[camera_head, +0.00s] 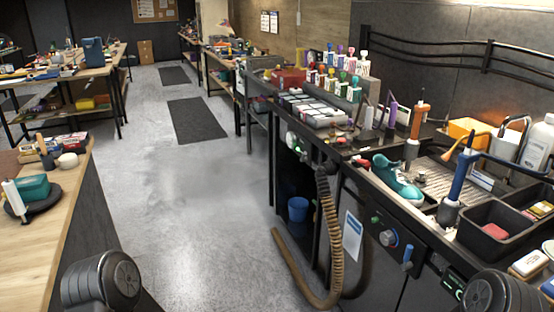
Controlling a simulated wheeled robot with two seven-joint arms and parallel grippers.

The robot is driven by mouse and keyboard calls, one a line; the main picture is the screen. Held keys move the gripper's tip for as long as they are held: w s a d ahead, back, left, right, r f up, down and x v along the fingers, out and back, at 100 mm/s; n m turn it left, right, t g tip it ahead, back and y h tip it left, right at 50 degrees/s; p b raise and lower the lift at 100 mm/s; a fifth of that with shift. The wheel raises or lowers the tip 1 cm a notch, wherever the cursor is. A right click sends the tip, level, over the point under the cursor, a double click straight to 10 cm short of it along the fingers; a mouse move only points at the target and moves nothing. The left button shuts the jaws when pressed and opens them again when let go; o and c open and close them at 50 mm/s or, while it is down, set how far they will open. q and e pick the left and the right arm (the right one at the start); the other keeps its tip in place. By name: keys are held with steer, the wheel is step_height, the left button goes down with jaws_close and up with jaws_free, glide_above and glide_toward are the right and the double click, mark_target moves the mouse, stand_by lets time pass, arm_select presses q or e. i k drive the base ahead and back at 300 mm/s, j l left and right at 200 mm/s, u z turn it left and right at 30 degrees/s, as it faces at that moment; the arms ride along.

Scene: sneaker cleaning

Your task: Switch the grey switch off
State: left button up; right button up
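On the dark front panel (370,222) of the workbench at the right there is a round grey knob (388,238), with a small green button (376,220) to its left and a blue lever (407,253) to its right. A pale round control (292,140) sits further back on the bench front, above the hose. I cannot tell which of these is the grey switch, or whether it stands on or off. Neither of my grippers is in view; only dark rounded parts of my arms show at the bottom left and bottom right.
A teal sneaker (396,181) sits on the crowded workbench, near a black bin (493,226). A ribbed hose (329,240) hangs down the bench front to the floor. A blue bucket (298,209) stands underneath. A wooden table (40,240) is at the left; the grey floor between is clear.

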mark_target(304, 158)
steer(key=i+j, duration=0.3)
steer(key=i, duration=0.2)
steer(key=i+j+u, duration=0.15)
steer(key=i, duration=0.35)
steer(key=i+j, duration=0.35)
steer(key=i, duration=0.15)
steer(key=i+j+u, duration=0.15)
steer(key=i, duration=0.35)
steer(key=i+j, duration=0.25)
steer(key=i, duration=0.25)
